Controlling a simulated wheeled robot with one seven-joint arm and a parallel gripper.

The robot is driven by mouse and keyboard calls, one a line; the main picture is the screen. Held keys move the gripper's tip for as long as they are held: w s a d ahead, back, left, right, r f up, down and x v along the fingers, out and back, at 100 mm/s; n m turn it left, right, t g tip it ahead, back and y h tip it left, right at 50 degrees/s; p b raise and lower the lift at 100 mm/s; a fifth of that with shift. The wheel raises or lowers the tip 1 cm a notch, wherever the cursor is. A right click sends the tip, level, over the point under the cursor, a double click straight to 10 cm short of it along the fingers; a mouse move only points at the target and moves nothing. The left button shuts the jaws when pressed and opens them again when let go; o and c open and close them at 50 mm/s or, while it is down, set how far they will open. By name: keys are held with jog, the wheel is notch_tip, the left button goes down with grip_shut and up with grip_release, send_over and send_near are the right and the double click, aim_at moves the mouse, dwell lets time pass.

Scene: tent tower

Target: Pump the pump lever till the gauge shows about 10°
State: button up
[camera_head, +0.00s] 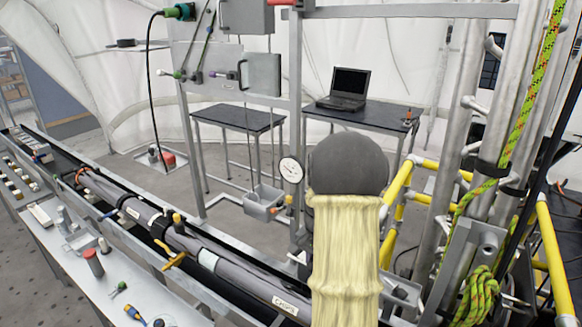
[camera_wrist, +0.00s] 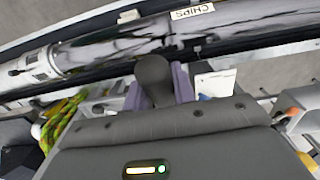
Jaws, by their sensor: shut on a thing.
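The round white gauge (camera_head: 291,169) with a dark needle is on the upright frame, just left of my arm in the head view; its reading is too small to tell. In the wrist view, my gripper (camera_wrist: 157,88) has its purple-grey fingers closed on either side of a dark rounded handle end (camera_wrist: 154,76), which looks like the pump lever. The rest of the lever is hidden by the gripper body. In the head view, my sleeved arm hides the gripper and the lever.
A long grey tube labelled CHIPS (camera_head: 289,305) lies in a trough below; it also crosses the top of the wrist view. Yellow rails (camera_head: 396,187) and a coiled green-yellow rope (camera_head: 478,298) stand at right. A laptop (camera_head: 345,89) sits on a back table.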

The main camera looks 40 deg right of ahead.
jog(key=shift+w+d+r, duration=0.1)
jog(key=shift+d+r, duration=0.05)
jog(key=shift+r, duration=0.25)
jog(key=shift+f, duration=0.1)
jog(key=shift+s+a+f+b, duration=0.1)
jog(key=shift+a+f+b, duration=0.15)
jog(key=shift+f+b, duration=0.35)
jog(key=shift+s+a+f+b, duration=0.15)
jog(key=shift+a+f+b, duration=0.2)
jog(key=shift+f, duration=0.4)
jog(key=shift+s+a+f+b, duration=0.1)
jog(key=shift+a+f+b, duration=0.1)
jog(key=shift+f+b, duration=0.4)
jog(key=shift+s+a+f+b, duration=0.15)
jog(key=shift+f+b, duration=1.1)
jog(key=shift+f, duration=0.75)
jog(key=shift+a+f+b, duration=0.1)
jog(key=shift+f+b, duration=1.15)
jog(key=shift+f, duration=0.7)
notch_tip(320, 180, up, 6)
jog(key=p, duration=0.5)
jog(key=shift+d, duration=0.25)
jog(key=shift+r, duration=0.1)
